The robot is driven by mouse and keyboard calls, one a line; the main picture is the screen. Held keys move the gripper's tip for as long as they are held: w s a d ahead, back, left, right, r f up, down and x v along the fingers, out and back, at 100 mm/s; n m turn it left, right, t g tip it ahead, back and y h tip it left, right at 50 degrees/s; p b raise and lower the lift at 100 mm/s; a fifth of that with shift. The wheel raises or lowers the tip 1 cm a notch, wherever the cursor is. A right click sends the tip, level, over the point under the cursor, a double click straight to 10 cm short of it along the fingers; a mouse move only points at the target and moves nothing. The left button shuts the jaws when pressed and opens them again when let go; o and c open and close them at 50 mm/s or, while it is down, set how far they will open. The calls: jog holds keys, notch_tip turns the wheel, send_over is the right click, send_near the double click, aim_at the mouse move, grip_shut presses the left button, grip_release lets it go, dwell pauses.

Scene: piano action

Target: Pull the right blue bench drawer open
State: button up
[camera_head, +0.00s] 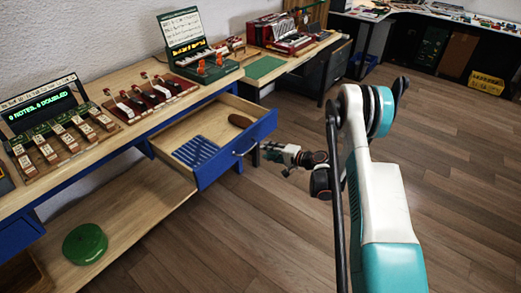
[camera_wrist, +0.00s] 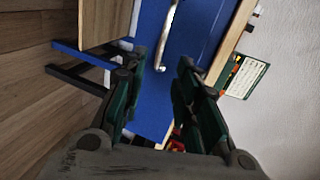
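The blue drawer (camera_head: 232,155) under the bench stands pulled out, its wooden inside showing. A blue slatted piece (camera_head: 195,151) and a brown oval item (camera_head: 240,120) lie in it. Its silver bar handle (camera_head: 245,148) is on the blue front. My gripper (camera_head: 266,151) is just right of the handle, in front of the drawer, and looks apart from it. In the wrist view, my gripper (camera_wrist: 161,62) has its two fingers spread with nothing held. The handle (camera_wrist: 168,30) shows beyond and between the fingertips, against the blue front (camera_wrist: 205,30).
The wooden bench top (camera_head: 140,85) carries key models, a green case (camera_head: 195,60) and a small screen (camera_head: 45,110). A green round tin (camera_head: 85,243) sits on the lower shelf (camera_head: 130,215). A second bench with a red accordion (camera_head: 280,35) stands behind. The floor right is clear.

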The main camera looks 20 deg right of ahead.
jog(key=shift+v, duration=1.15)
jog(key=s+a+r+n+g+h, duration=0.1)
jog(key=s+a+r+n, duration=0.15)
jog(key=r, duration=0.65)
jog(key=s+a+r+n+g+h, duration=0.1)
jog(key=s+a+r, duration=0.3)
jog(key=r, duration=0.4)
jog(key=s+a+r+n+g+h, duration=0.1)
jog(key=s+a+r+g+h, duration=0.2)
jog(key=r, duration=0.6)
jog(key=s+a+r+n, duration=0.1)
jog(key=s+r, duration=0.2)
jog(key=s, duration=0.4)
jog(key=s+a+r+n, duration=0.1)
jog(key=s+r+n, duration=0.15)
jog(key=s, duration=0.45)
jog(key=s+d+n+h, duration=0.2)
jog(key=s+h, duration=0.1)
jog(key=s, duration=1.3)
jog(key=shift+s+d+h, duration=0.25)
jog(key=shift+d+h, duration=0.05)
jog(key=shift+d, duration=0.1)
